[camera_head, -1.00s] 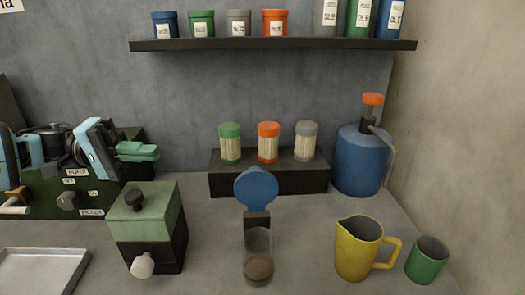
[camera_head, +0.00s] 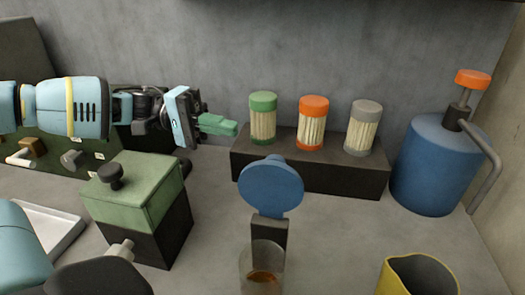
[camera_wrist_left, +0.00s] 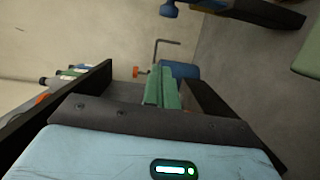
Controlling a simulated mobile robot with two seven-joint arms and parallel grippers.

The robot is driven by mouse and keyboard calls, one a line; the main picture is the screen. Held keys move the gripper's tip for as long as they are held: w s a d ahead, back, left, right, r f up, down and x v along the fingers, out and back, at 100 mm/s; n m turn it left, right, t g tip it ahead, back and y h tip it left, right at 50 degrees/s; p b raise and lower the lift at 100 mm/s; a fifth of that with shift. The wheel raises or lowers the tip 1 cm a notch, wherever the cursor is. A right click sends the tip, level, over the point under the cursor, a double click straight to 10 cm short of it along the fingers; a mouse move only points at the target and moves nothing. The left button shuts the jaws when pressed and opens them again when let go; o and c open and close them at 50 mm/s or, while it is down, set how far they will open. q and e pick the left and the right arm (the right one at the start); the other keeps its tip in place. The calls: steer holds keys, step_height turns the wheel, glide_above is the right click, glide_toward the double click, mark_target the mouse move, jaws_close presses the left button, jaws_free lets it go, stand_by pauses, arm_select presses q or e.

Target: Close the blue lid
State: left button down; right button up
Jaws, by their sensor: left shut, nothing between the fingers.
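The round blue lid (camera_head: 271,187) stands raised and open on a dark hinge block, above a clear glass jar (camera_head: 262,270) with brown contents at the bottom centre of the head view. My left gripper (camera_head: 233,128) is shut and empty, with green fingers pointing right. It is up and to the left of the lid, in front of the back wall and clear of the lid. Its green fingers also show in the left wrist view (camera_wrist_left: 162,88). My right gripper is not clearly in view; the lower left holds parts of an arm.
A green grinder box (camera_head: 140,195) stands left of the jar. A dark block with several toothpick jars (camera_head: 312,122) is behind the lid. A blue pump bottle (camera_head: 435,165) stands right, a yellow pitcher (camera_head: 398,280) lower right, and a metal tray (camera_head: 55,222) left.

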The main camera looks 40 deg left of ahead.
mark_target(273, 186)
arm_select(q)
steer(key=s+d, duration=0.1)
steer(key=d, duration=0.9)
steer(key=shift+s+f+b, duration=0.2)
steer(key=shift+b, duration=0.2)
steer(key=shift+a, duration=0.1)
